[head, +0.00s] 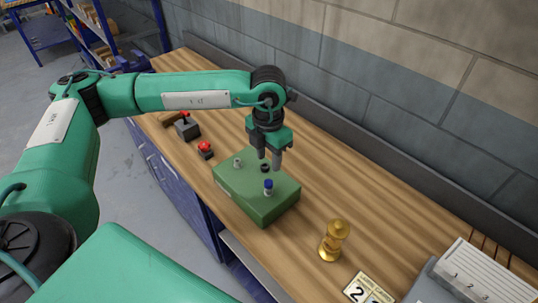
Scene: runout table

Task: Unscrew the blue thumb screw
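A green block (248,203) sits on the wooden bench. The blue thumb screw (268,186) stands upright at the block's near right part. A black screw or hole (264,168) and a pale silver screw (237,162) are also on its top. My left gripper (269,163) points down over the far side of the block, behind the blue screw in the picture. Its two fingers are apart with nothing visible held between them, and the blue screw is clear of them. My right gripper is not in view.
A brass figure (332,241) stands right of the block, with number cards (368,289) and a grey-white device (473,279) farther right. A red button (205,149) and a red-topped grey box (187,128) are to the left. A wall runs behind the bench.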

